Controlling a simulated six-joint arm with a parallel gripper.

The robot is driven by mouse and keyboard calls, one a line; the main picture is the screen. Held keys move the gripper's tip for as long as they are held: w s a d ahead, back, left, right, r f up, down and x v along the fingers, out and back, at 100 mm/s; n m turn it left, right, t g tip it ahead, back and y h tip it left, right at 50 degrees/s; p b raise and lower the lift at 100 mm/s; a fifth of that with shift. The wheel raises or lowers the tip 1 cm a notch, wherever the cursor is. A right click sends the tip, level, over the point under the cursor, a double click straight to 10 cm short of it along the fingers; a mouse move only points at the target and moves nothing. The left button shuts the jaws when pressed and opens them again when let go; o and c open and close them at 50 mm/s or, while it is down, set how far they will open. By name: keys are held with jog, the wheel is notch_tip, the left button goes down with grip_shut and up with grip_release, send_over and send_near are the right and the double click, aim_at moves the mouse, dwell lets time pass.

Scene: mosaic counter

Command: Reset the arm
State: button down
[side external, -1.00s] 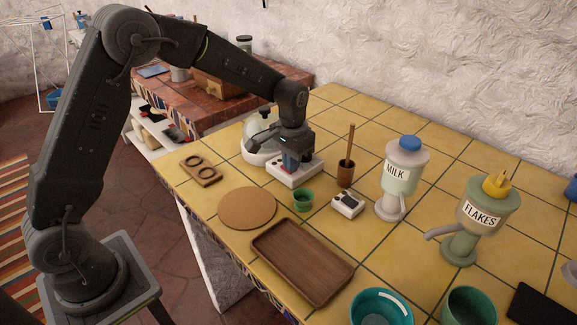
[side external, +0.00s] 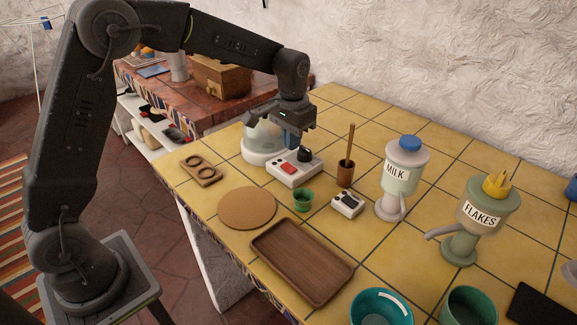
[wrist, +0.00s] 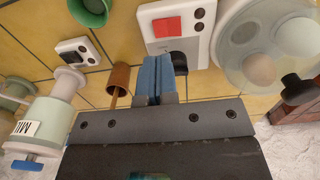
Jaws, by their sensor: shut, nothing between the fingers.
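My gripper (side external: 292,140) is shut and empty, its blue fingertips pressed together. It hangs above the far part of the white control box (side external: 284,174), which has a red switch (side external: 287,168) and a black knob (side external: 304,155). In the wrist view my gripper (wrist: 154,58) shows in front of the box (wrist: 145,30), and its red switch (wrist: 167,27) is uncovered. My fingers appear clear of the box. The white egg cooker with a clear dome (side external: 262,138) stands just behind, partly hidden by my gripper; through the dome (wrist: 265,45) roundish pale shapes show in the wrist view.
A wooden cup with a stick (side external: 346,172), a green cup (side external: 302,199), a small white switch box (side external: 348,204), a milk dispenser (side external: 402,175) and a flakes dispenser (side external: 478,220) stand nearby. A wooden tray (side external: 302,280), a round mat (side external: 247,208) and a two-hole holder (side external: 200,168) lie in front.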

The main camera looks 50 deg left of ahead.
jog(key=shift+r, duration=0.3)
jog(key=shift+s+r, duration=0.2)
jog(key=shift+r, duration=0.1)
jog(key=s+r+t, duration=0.2)
jog(key=s+r, duration=0.3)
jog(key=s, duration=0.4)
jog(key=s+r+t, duration=0.2)
jog(key=s+r, duration=0.3)
jog(key=s, duration=0.3)
jog(key=s+f+t, duration=0.1)
jog(key=s, duration=0.8)
jog(key=shift+s+d+f+t, duration=0.25)
jog(key=shift+d+f+t, duration=0.05)
jog(key=shift+d, duration=0.15)
